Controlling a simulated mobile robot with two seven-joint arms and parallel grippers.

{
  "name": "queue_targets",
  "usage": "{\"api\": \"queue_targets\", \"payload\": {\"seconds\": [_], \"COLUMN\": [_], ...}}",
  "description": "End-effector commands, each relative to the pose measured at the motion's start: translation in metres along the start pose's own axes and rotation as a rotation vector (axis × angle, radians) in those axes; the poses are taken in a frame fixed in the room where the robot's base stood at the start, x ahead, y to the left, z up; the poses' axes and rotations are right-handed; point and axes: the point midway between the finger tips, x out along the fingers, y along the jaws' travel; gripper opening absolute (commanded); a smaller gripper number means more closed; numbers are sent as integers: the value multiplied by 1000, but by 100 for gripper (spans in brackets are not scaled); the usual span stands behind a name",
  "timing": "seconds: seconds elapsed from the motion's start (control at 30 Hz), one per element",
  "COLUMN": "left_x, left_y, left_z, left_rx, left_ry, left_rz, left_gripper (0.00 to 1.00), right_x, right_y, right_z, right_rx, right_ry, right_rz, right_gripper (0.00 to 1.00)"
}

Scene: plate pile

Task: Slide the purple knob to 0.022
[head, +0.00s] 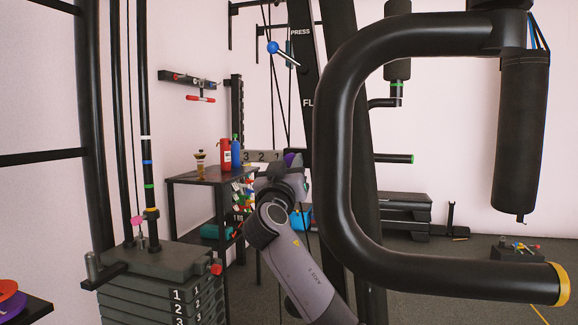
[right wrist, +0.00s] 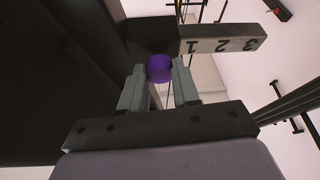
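The purple knob (right wrist: 159,69) shows in the right wrist view between the two fingertips of my right gripper (right wrist: 159,75). The fingers are partly closed, and the knob fills the gap between their tips. The knob sits by a dark block at the end of a light scale bar (right wrist: 225,44) marked 1, 2, 3. The scale bar (head: 262,156) shows just left of the knob. My left gripper is out of view.
A thick black curved handle (head: 335,150) stands close on the right. A weight stack (head: 160,262) is at the lower left. A dark table (head: 205,178) with red and blue bottles stands behind. A blue-knobbed lever (head: 273,48) is above.

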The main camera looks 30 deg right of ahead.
Motion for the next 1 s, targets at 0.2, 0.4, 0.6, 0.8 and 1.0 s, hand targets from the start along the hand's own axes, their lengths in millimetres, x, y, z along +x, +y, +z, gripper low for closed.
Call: {"api": "queue_targets", "payload": {"seconds": [0.2,0.4,0.6,0.8,1.0], "left_x": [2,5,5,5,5], "left_y": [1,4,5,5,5], "left_z": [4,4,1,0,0], "left_rx": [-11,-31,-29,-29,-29], "left_ry": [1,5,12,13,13], "left_rz": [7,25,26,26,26], "left_gripper": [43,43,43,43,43], "right_x": [-13,-26,-26,-25,-26], "right_y": [-2,-1,-1,-1,-1], "right_z": [-3,-10,-9,-9,-10], "right_rx": [3,1,-1,-1,0], "right_ry": [0,-1,-1,-1,-1], "right_rz": [-3,-2,-2,-1,-1], "right_gripper": [0,0,0,57,57]}}
